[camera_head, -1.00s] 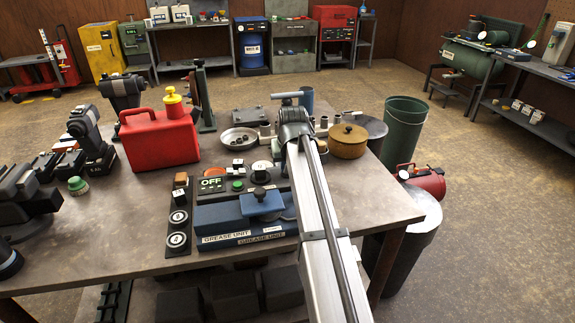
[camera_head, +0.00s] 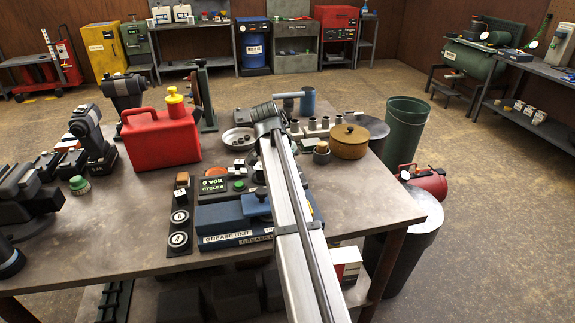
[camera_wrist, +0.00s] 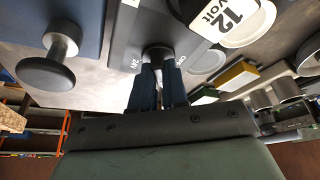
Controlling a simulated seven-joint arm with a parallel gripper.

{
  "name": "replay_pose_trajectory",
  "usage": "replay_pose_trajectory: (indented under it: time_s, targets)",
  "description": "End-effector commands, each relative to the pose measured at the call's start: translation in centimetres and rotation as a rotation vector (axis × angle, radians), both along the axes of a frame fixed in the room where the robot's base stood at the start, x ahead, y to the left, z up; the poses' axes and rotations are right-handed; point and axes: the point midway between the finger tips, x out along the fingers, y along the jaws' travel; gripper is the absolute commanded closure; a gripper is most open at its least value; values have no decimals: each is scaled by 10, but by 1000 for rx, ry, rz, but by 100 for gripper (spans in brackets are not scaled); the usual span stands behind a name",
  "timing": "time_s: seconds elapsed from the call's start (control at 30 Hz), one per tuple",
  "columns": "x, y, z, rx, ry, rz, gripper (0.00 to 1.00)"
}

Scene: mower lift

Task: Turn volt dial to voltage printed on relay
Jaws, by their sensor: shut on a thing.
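In the wrist view my gripper (camera_wrist: 157,90) is shut on a dark dial knob (camera_wrist: 158,55) on a dark grey panel. White lettering flanks the knob; one label seems to read 24. A relay (camera_wrist: 232,25) with a white label reading "12 Volt" sits just beyond the panel. My arm covers the gripper and the relay there.
A green button (camera_head: 238,186) is beside the display. The blue grease unit (camera_head: 222,218) lies in front; a round dark knob (camera_wrist: 47,72) shows beside the panel. A red can (camera_head: 160,138), a metal dish (camera_head: 237,139) and a brown pot (camera_head: 348,142) stand around the bench.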

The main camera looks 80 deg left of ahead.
Motion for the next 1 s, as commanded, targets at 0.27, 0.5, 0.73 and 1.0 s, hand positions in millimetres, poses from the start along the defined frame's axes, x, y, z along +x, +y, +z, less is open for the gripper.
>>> replay_pose_trajectory:
  time_s: [0.27, 0.5, 0.73, 1.0]
  targets:
    - [-1, 2, -3, -7, 2, -254, 100]
    - [-1, 2, -3, -6, 3, -434, 100]
    - [-1, 2, -3, -6, 3, -545, 100]
    - [-1, 1, -3, -6, 3, -600, 100]
